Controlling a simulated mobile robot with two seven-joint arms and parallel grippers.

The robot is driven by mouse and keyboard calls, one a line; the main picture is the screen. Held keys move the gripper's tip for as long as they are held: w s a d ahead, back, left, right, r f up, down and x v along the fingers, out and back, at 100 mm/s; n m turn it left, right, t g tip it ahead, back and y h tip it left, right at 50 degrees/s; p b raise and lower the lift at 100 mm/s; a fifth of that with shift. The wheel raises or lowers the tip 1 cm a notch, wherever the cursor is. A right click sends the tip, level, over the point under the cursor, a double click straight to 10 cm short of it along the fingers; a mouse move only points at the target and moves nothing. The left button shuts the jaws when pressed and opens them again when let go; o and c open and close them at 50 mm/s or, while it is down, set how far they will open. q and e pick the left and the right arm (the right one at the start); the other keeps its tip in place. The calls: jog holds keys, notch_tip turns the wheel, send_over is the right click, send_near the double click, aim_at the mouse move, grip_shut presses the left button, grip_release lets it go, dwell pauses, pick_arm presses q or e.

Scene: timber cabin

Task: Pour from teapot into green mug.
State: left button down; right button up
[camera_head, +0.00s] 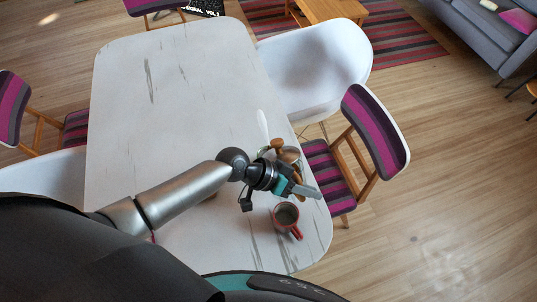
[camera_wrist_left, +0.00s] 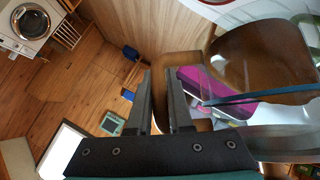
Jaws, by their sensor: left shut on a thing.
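My left gripper (camera_head: 300,186) reaches over the near right end of the white table. It is shut on a brown, wooden-looking part, likely the teapot's handle. The teapot (camera_head: 290,155) is mostly hidden by the gripper in the head view. In the left wrist view the gripper's dark fingers (camera_wrist_left: 167,100) are close around the brown part, and a large brown rounded body of the teapot (camera_wrist_left: 265,55) shows at the upper right. A green edge (camera_head: 262,151) shows beside the teapot; I cannot tell whether it is the green mug. My right gripper is not in view.
A red mug (camera_head: 286,214) with a dark inside stands on the table (camera_head: 180,90), just below the gripper. A white slender thing (camera_head: 262,124) is beyond the teapot. A striped chair (camera_head: 372,135) and a white chair (camera_head: 315,70) stand close to the right edge. The table's far part is clear.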

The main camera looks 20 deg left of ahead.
pick_arm(q)
jog(key=shift+w+a+r+h+b, duration=0.3)
jog(key=shift+w+r+b, duration=0.1)
jog(key=shift+w, duration=0.05)
dwell(1.6)
jog(key=shift+w+a+r+n+g+h, duration=0.2)
jog(key=shift+w+a+r+n+g, duration=0.1)
jog(key=shift+r, duration=0.3)
jog(key=shift+w+a+r+n+g+h, duration=0.2)
jog(key=shift+w+r, duration=0.05)
jog(key=shift+r, duration=0.3)
dwell(4.8)
